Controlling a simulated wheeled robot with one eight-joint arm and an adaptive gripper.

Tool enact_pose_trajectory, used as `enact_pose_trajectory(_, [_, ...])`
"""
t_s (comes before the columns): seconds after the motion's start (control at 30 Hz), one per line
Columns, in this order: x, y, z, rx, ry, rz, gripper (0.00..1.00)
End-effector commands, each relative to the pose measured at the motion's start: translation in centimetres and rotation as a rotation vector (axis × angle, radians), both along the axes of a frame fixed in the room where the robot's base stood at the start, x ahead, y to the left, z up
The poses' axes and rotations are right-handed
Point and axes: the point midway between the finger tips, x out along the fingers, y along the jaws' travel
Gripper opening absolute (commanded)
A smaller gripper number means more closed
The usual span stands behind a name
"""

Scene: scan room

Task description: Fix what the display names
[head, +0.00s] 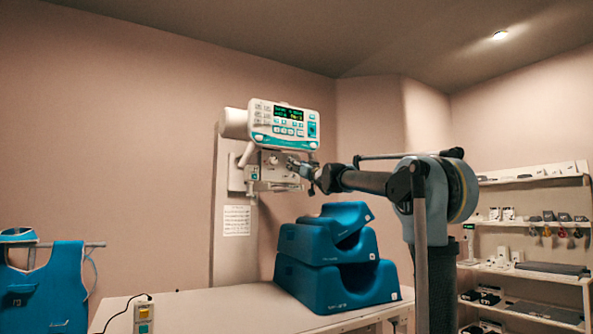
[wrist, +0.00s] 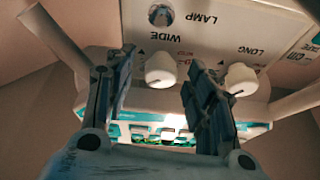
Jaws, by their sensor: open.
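A white control console (head: 284,124) with teal trim and a small lit display (head: 289,113) hangs on the wall column. Its green and yellow text is too small to read. Below it is a collimator box (head: 270,165). In the wrist view its panel appears inverted, with a round LAMP button (wrist: 160,14), a white WIDE knob (wrist: 159,70) and a white LONG knob (wrist: 241,78). My gripper (wrist: 157,58) is open, and the WIDE knob shows between its fingertips; contact cannot be told. The LONG knob is right of the right finger. In the head view my gripper (head: 300,168) is at the box's right side.
Blue stacked positioning cushions (head: 335,285) lie on the white table (head: 200,304) below my arm. A control box (head: 143,316) with a cord stands at the table's front. A blue apron (head: 50,293) hangs left. Shelves (head: 530,272) with small items stand right.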

Motion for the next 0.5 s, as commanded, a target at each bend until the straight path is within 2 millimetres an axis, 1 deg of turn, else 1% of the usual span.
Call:
enact_pose_trajectory(0.13, [0.43, 0.28, 0.21, 0.001, 0.001, 0.000, 0.50])
enact_pose_trajectory(0.4, [0.47, 0.31, 0.22, 0.001, 0.001, 0.000, 0.50])
enact_pose_trajectory(0.47, [0.47, 0.31, 0.22, 0.001, 0.001, 0.000, 0.37])
enact_pose_trajectory(0.5, [0.47, 0.31, 0.22, 0.001, 0.001, 0.000, 0.28])
